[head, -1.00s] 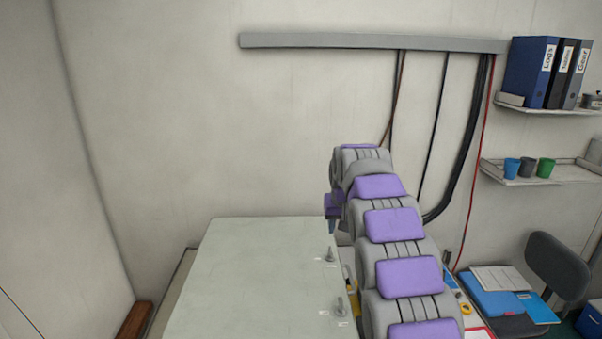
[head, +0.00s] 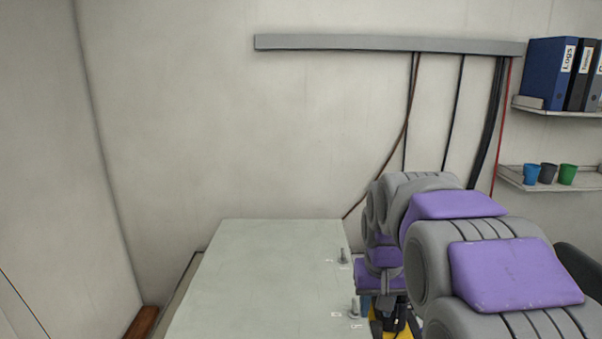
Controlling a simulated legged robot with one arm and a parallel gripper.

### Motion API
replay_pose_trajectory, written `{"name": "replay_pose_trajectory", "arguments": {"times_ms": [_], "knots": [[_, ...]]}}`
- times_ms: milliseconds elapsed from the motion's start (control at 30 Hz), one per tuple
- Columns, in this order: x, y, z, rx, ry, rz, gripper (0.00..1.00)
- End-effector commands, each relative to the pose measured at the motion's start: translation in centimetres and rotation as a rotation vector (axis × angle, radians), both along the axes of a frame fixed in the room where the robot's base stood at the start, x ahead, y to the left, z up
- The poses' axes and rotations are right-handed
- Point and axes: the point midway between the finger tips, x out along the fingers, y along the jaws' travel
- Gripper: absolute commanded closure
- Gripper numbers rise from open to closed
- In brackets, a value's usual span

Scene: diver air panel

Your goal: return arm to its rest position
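My arm, grey with purple pads, rises from the lower right and bends over beside the panel. My gripper (head: 386,318) hangs low at the arm's far end, just right of the panel's right edge. It is small, dark and partly covered by the arm, so I cannot tell whether its fingers are open or shut. I see nothing clearly held. The pale grey-green panel (head: 255,275) has two small metal levers, a far one (head: 343,257) and a near one (head: 354,307), along its right edge.
A yellow item (head: 377,328) shows beside my gripper. Cables (head: 455,110) hang from a grey wall rail (head: 390,43). Shelves at right hold binders (head: 553,73) and cups (head: 548,173). A dark chair back (head: 580,272) is partly behind my arm. The panel's left side is clear.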

Motion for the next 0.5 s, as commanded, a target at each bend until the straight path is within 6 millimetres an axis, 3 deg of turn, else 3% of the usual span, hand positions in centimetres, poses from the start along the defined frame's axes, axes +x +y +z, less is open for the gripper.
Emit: {"name": "replay_pose_trajectory", "arguments": {"times_ms": [500], "knots": [[-14.6, 0.3, -6.3, 0.013, 0.128, 0.003, 0.64]]}}
